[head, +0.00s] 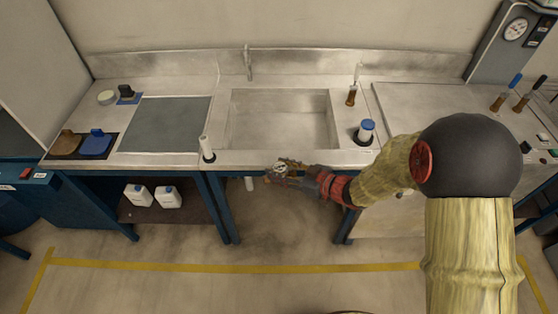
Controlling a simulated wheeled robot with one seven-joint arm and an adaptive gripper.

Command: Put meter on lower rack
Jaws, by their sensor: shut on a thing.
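The meter (289,163) shows as a small, pale and brassy round piece at the end of my arm, just in front of the sink's front edge. My gripper (280,172) is shut on it. The fingers and the meter overlap, so the exact grip is hard to see. A low shelf (185,213) sits under the left bench and may be the lower rack; I cannot tell for sure.
Two white jugs (138,195) (168,197) stand on the low shelf. The sink (280,120) is empty. A white cylinder (206,148) and a blue-capped container (365,132) stand beside it. The floor (270,240) in front is clear.

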